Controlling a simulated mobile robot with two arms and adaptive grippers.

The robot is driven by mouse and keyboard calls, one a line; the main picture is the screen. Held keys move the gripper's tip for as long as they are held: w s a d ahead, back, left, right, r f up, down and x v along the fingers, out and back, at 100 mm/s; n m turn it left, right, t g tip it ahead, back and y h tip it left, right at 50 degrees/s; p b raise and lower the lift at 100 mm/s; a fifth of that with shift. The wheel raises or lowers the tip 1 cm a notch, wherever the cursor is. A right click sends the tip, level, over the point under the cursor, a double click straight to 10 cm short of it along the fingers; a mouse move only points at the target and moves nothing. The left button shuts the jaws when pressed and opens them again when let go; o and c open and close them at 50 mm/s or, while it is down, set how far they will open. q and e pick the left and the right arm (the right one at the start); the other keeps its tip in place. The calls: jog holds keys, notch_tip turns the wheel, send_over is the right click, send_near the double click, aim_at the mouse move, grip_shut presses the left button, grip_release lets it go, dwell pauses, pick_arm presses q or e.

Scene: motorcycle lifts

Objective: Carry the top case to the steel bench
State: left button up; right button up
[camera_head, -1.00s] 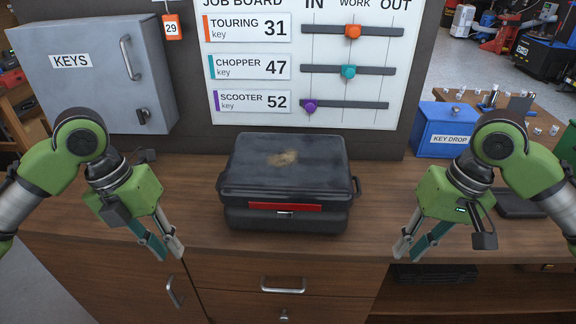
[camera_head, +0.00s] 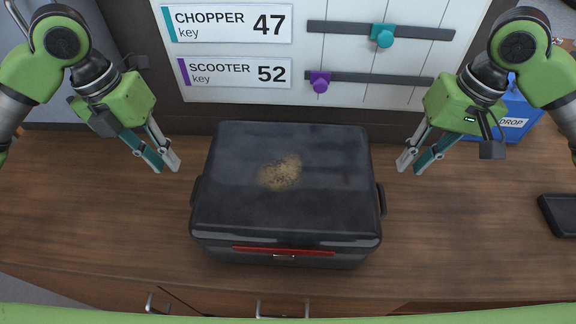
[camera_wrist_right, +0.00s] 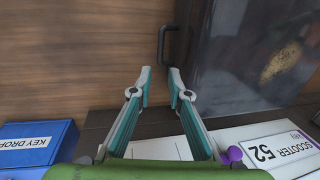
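The top case (camera_head: 330,205) is a black box with a worn brown patch on its lid and a red strip on its front. It sits upright on the wooden counter, with a handle on each side. My left gripper (camera_head: 160,168) is open and empty, left of the case and apart from it. My right gripper (camera_head: 412,168) is open and empty, right of the case and apart from it. In the right wrist view the open fingers (camera_wrist_right: 160,80) point toward the case's side handle (camera_wrist_right: 172,42), beside the case body (camera_wrist_right: 230,70). I cannot identify a steel bench in view.
The job board (camera_head: 235,48) with sliders stands behind the case. A blue key drop box (camera_head: 515,112) is at the back right, and a dark tray (camera_head: 560,215) lies at the right edge. The wooden counter (camera_head: 90,215) is clear left of the case.

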aim_at(383, 193)
pick_arm(q)
jog(key=shift+w, duration=0.45)
pick_arm(e)
jog(key=shift+w, duration=0.45)
pick_arm(q)
jog(key=shift+s, duration=0.1)
pick_arm(e)
jog(key=shift+s, duration=0.1)
